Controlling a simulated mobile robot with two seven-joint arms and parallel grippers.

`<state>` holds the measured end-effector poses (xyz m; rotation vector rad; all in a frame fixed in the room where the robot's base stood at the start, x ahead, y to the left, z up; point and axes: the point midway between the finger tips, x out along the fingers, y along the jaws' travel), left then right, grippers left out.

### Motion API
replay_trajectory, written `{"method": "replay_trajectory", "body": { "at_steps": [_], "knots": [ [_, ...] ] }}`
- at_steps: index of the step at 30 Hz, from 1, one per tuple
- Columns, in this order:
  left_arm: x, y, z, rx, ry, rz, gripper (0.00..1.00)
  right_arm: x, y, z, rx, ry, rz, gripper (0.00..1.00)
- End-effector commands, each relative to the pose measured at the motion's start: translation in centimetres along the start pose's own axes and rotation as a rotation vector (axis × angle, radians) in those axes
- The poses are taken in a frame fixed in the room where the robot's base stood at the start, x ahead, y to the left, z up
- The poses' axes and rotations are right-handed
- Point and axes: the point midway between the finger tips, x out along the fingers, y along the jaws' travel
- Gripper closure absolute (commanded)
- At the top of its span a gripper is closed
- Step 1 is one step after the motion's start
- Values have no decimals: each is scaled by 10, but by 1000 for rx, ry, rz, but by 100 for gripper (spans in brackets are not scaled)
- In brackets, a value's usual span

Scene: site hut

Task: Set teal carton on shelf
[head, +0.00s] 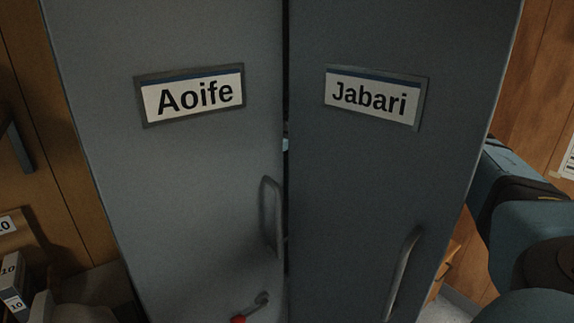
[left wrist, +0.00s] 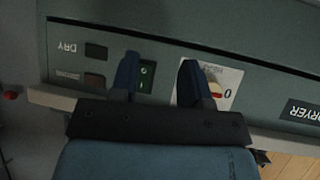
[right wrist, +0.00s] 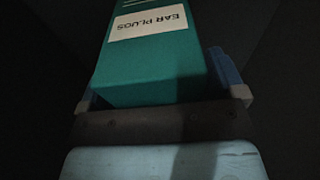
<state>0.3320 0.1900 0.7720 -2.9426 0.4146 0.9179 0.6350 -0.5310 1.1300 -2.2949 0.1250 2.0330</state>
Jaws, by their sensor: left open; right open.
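The teal carton (right wrist: 152,62), labelled EAR PLUGS, shows in the right wrist view. It stands between the fingers of my right gripper (right wrist: 160,85), which is open around it; whether a finger touches it I cannot tell. The head view shows neither the carton nor this gripper, only my right arm beside the Jabari door. My left gripper (left wrist: 157,75) is open and empty in the left wrist view, in front of a grey-green dryer panel (left wrist: 215,45). No shelf surface can be made out.
Two grey locker doors, Aoife (head: 190,180) and Jabari (head: 350,180), fill the head view with a narrow dark gap between them. A red-ended metal piece (head: 248,308) is low on the Aoife door. Small boxes marked 10 (head: 12,275) are at the far left.

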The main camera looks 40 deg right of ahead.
Motion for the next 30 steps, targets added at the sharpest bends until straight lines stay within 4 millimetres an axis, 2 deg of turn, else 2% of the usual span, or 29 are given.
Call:
{"method": "replay_trajectory", "body": {
  "at_steps": [15, 21, 30],
  "knots": [
    [2, 0, 3, -3, -4, 1, 57, -99, 0, 0, 0, 4, -1, 11],
    [2, 0, 2, -4, -2, 1, 57, -116, 0, 0, 0, 3, -1, 11],
    [2, 0, 2, -4, -1, 1, 57, -118, 0, 0, 0, 1, -1, 11]
  ]
}}
